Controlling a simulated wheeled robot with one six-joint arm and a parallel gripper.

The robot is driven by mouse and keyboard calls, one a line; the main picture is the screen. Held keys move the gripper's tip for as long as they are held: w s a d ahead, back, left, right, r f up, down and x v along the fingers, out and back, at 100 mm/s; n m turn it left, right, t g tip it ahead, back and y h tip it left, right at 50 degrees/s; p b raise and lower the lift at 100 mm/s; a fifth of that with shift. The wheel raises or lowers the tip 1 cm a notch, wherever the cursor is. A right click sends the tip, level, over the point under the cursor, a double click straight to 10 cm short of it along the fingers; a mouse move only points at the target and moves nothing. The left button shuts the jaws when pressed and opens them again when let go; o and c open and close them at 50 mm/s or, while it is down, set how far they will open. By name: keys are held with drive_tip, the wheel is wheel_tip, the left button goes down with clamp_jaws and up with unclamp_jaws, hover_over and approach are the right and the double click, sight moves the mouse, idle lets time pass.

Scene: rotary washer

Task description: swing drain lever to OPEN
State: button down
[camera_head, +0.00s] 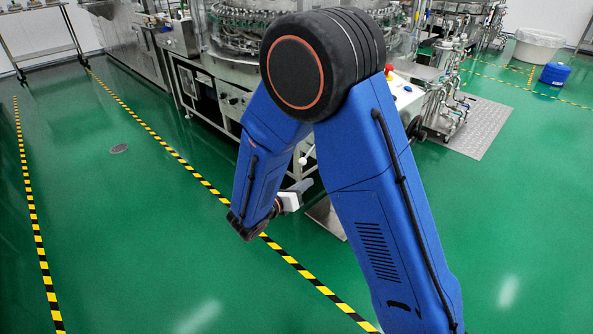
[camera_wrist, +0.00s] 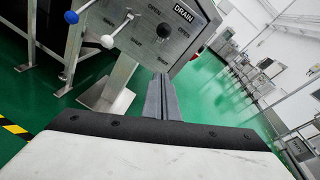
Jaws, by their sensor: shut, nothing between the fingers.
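In the wrist view, a tilted grey panel (camera_wrist: 135,40) carries a DRAIN label (camera_wrist: 184,12), with OPEN markings beside it. A round black knob (camera_wrist: 163,31) sits just below that label; whether it is the drain lever's end, and its exact setting, I cannot tell. Two rods on the panel's left end in a blue ball (camera_wrist: 71,17) and a white ball (camera_wrist: 107,41). My gripper (camera_wrist: 162,80) is shut and empty, its fingers pointing at the panel's lower edge below the black knob. In the head view my gripper (camera_head: 305,185) is small beside the machine, and my arm hides much of the panel.
The panel stands on a metal post with a foot plate (camera_head: 326,217). The rotary washer (camera_head: 235,50) is behind my arm. Yellow-black floor tape (camera_head: 190,170) runs past it. Green floor (camera_head: 120,230) is clear at left. A blue container (camera_head: 555,74) stands far right.

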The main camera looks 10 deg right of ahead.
drive_tip(key=w+d+r, duration=0.1)
drive_tip(key=w+d, duration=0.6)
drive_tip(key=w, duration=0.2)
drive_tip(key=shift+r, duration=0.2)
idle(0.5)
drive_tip(key=shift+w+d+r, duration=0.1)
drive_tip(key=shift+w+r, duration=0.05)
drive_tip(key=shift+r, duration=0.5)
drive_tip(key=shift+w+d+r, duration=0.1)
drive_tip(key=shift+r, duration=0.6)
